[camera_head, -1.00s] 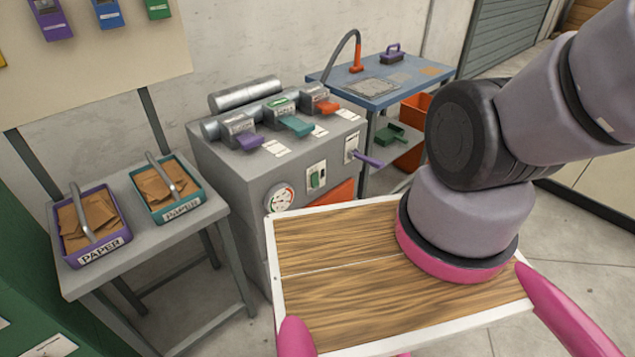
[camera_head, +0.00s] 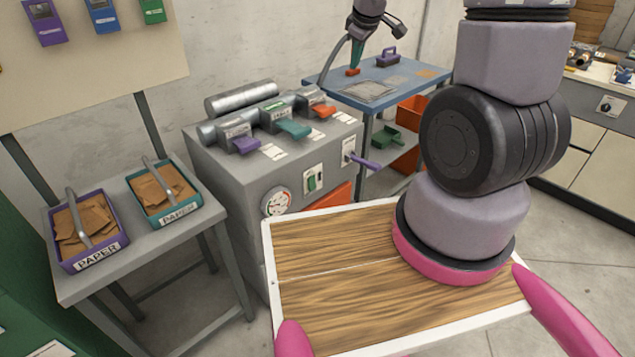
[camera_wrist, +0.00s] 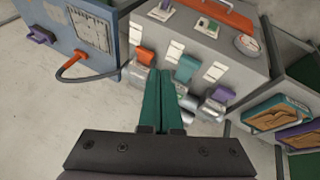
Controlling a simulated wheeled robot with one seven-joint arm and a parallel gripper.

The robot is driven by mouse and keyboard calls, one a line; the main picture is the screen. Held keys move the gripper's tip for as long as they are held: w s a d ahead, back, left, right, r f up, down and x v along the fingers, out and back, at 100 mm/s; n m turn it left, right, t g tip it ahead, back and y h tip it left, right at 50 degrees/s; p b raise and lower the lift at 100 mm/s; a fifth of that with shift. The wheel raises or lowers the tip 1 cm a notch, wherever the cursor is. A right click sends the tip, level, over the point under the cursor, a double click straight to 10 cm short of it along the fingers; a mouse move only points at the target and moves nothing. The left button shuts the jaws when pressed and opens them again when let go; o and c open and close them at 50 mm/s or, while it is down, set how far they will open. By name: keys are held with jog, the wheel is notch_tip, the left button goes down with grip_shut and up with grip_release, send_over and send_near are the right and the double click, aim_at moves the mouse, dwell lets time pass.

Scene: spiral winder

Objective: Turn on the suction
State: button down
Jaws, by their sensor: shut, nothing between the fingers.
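The grey machine (camera_head: 225,170) stands in mid picture in the head view. Its front has a round dial gauge (camera_head: 277,202), a green switch (camera_head: 313,181) on a white plate, and a purple lever (camera_head: 364,161) sticking out to the right. Purple (camera_head: 245,145), teal (camera_head: 295,129) and orange (camera_head: 323,111) tabs line its top. Labels are too small to read, so I cannot tell which control is the suction. My gripper (camera_head: 356,62) is shut and empty, fingers down, at the back near the blue table. In the wrist view its green fingers (camera_wrist: 159,72) point toward the machine, clear of the switch (camera_wrist: 207,25).
The blue table (camera_head: 412,80) holds a hose with an orange base (camera_head: 353,72), partly behind my gripper, and a purple-handled block (camera_head: 388,58). Two paper trays (camera_head: 163,196) stand on the grey table at left. My wooden-topped base is in front.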

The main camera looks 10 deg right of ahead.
aim_at(312, 183)
jog(key=w+a+f+n+g, duration=0.15)
jog(key=f+n, duration=0.25)
jog(key=f, duration=0.6)
jog(key=w+a+f+n+t, duration=0.15)
jog(key=f+n, duration=0.35)
jog(key=f, duration=0.5)
jog(key=s+a+f+n+g+y, duration=0.1)
jog(key=s+f+n, duration=0.1)
jog(key=f, duration=0.6)
jog(key=s+a+f+n+g+y, duration=0.1)
jog(key=s+f+n, duration=0.1)
jog(key=f+n, duration=0.2)
notch_tip(312, 183, down, 4)
jog(key=shift+s+a+r+n+g, duration=0.1)
jog(key=shift+s+a+n+g, duration=0.2)
jog(key=shift+s+g, duration=0.1)
jog(key=w+a+f, duration=0.3)
jog(key=w+f, duration=0.3)
jog(key=f, duration=0.4)
jog(key=shift+w+a, duration=0.2)
jog(key=shift+a, duration=0.1)
